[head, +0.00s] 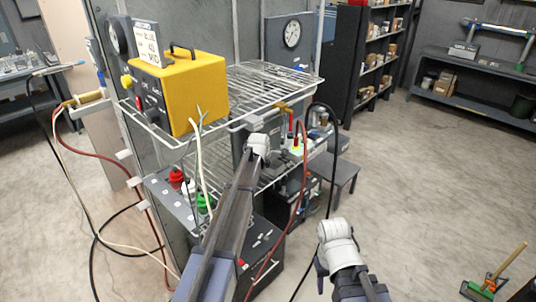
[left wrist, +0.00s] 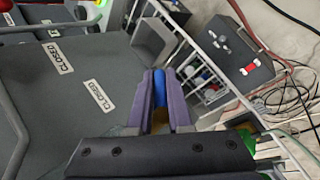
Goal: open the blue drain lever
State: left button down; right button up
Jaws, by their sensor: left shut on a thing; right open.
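The blue drain lever (left wrist: 160,88) shows as a narrow blue strip between the two fingers of my left gripper (left wrist: 160,98) in the left wrist view. The gripper is shut on it. Beside it lies a grey panel (left wrist: 100,62) with two white labels reading CLOSED. In the head view my left arm reaches toward the wire rack, and its wrist hides the fingers and the lever. My right gripper (head: 320,268) is low at the bottom centre, apart from the rack. It is open, though its fingers show only in part.
A yellow control box (head: 180,85) stands on the wire rack (head: 270,85). Red, white and green-topped bottles (head: 190,190) stand lower left. Red and black hoses hang around my left arm. A grey stool (head: 335,175) stands behind.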

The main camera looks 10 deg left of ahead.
pick_arm(q)
jog(key=shift+a+g+y+p, duration=0.1)
jog(key=shift+g+y+p, duration=0.4)
jog(key=shift+g, duration=0.4)
jog(key=shift+s+a+f+m+g+y+p, duration=0.1)
jog(key=shift+s+f+m+g+y+p, duration=0.15)
jog(key=shift+g, duration=0.3)
jog(key=shift+s+a+f+m+g+y+p, duration=0.15)
jog(key=shift+g+y, duration=0.2)
jog(key=shift+g, duration=0.2)
jog(key=shift+s+a+f+m+g+y+b, duration=0.1)
jog(key=shift+s+a+m+g+y+b, duration=0.1)
jog(key=shift+s+g+y, duration=0.55)
jog(key=shift+s+a+f+m+g+y+b, duration=0.1)
jog(key=shift+g+y+b, duration=0.15)
jog(key=shift+g, duration=0.9)
jog(key=c, duration=0.8)
grip_release()
jog(key=shift+a, duration=0.1)
jog(key=shift+c, duration=0.2)
jog(key=shift+r, duration=0.1)
